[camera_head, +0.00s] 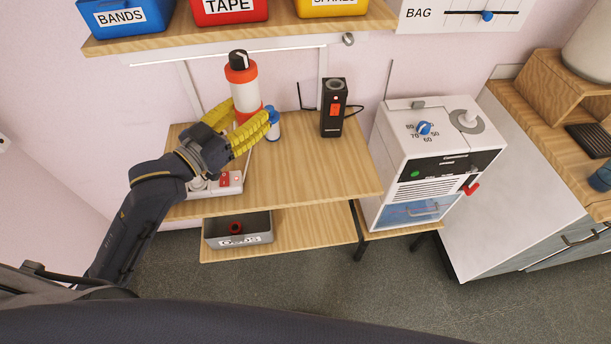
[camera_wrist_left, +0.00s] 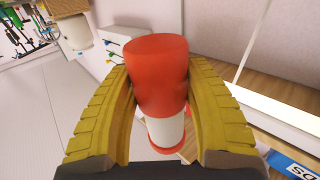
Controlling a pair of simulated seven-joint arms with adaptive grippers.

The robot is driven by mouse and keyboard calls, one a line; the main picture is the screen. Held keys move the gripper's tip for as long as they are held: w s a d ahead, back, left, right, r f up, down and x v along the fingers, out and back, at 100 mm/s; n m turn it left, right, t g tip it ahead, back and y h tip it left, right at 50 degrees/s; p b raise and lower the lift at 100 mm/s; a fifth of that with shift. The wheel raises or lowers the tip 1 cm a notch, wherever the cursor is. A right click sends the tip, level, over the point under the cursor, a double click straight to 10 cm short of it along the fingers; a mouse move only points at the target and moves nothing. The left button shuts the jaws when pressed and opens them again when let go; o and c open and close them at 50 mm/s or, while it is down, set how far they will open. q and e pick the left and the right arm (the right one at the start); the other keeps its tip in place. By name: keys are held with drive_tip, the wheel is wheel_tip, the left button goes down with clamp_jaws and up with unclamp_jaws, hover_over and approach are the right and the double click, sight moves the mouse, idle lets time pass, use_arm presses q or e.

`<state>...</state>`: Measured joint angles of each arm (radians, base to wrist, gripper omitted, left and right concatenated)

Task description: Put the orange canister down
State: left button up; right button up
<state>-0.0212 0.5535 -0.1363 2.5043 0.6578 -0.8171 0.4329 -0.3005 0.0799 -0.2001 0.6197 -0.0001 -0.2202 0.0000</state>
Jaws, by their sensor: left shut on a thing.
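The orange canister (camera_head: 243,95) is white and orange with a black cap. In the head view it stands roughly upright over the back left of the wooden table (camera_head: 325,180). My left gripper (camera_head: 247,110) is shut on it, with yellow fingers on both sides of its lower part. In the left wrist view the canister (camera_wrist_left: 160,80) sits between the two fingers of my left gripper (camera_wrist_left: 160,85). Its underside is partly hidden in the head view, and I cannot tell whether it touches the table. My right gripper is not in view.
A small blue and white bottle (camera_head: 273,125) stands close to the right finger. A black device (camera_head: 333,108) stands farther right. A white switch box (camera_head: 228,184) lies at the front left. A shelf with bins (camera_head: 230,10) hangs above. The table's front right is clear.

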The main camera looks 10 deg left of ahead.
use_arm(q)
drive_tip(key=shift+w+d+f+n+t+y, duration=0.35)
drive_tip(key=shift+w+d+f+n+y, duration=0.8)
drive_tip(key=shift+f, duration=2.5)
drive_tip(key=shift+w+d+f+n+t+y, duration=0.4)
drive_tip(key=shift+d+f+y, duration=0.85)
drive_tip(key=shift+d+f, duration=1.8)
drive_tip(key=shift+w+d+f+n+t+y, duration=0.35)
drive_tip(key=shift+w+d+f+n+y, duration=0.6)
drive_tip(key=shift+f, duration=3.35)
drive_tip(key=shift+s+d+y, duration=0.15)
drive_tip(key=shift+s+y, duration=0.1)
drive_tip(key=shift+s, duration=0.05)
drive_tip(key=o, duration=1.5)
drive_tip(key=shift+f, duration=0.2)
